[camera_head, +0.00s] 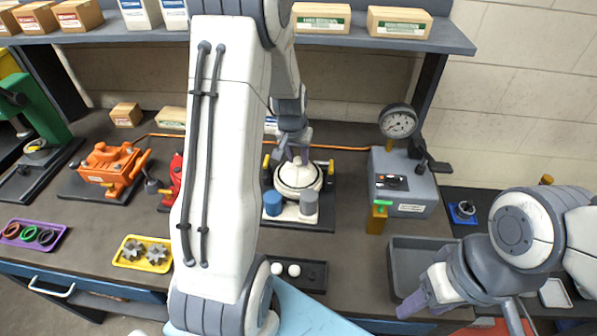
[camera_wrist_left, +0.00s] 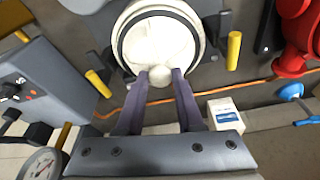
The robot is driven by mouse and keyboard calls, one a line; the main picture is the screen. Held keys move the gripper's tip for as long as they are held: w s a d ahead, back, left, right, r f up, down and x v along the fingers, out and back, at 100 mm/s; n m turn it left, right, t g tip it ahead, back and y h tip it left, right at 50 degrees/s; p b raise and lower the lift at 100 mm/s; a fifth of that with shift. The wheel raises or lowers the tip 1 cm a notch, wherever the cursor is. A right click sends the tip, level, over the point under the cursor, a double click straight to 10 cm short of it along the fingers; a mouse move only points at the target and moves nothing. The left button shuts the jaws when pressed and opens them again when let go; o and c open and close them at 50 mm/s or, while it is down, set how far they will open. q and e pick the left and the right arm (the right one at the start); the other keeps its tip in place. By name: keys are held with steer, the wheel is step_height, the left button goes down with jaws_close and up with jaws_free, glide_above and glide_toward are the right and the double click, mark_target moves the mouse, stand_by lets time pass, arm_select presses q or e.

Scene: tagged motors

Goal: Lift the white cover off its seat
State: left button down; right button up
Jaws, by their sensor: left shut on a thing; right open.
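The white cover (camera_head: 298,176) is a round domed lid with a knob on top. It sits on its seat, a dark fixture base (camera_head: 318,218) with yellow posts at its sides. In the left wrist view the cover (camera_wrist_left: 158,38) shows a dark ring near its rim. My left gripper (camera_head: 297,156) reaches down over it and is shut on the knob (camera_wrist_left: 160,76) between its two purple fingers. Whether the cover is clear of the seat cannot be told. My right gripper (camera_head: 420,305) is open and empty at the lower right, over the front edge of the table.
A blue cylinder (camera_head: 272,204) and a grey cylinder (camera_head: 309,202) stand just in front of the cover. A grey box with a gauge (camera_head: 398,122) stands to the right. An empty grey tray (camera_head: 416,258) lies at the front right. My left arm hides part of the table.

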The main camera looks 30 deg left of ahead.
arm_select(q)
steer(key=shift+r, duration=0.1)
stand_by(0.5)
steer(key=shift+w+r, duration=0.1)
steer(key=shift+r, duration=0.35)
steer(key=r+b, duration=0.1)
steer(key=r, duration=0.1)
steer(key=d+r, duration=0.1)
steer(key=shift+d+r+b, duration=0.15)
steer(key=shift+r+b, duration=0.2)
steer(key=s+d+r, duration=0.2)
steer(key=d+r, duration=0.7)
steer(key=d, duration=0.1)
steer(key=shift+r, duration=0.2)
steer(key=shift+s+d, duration=0.1)
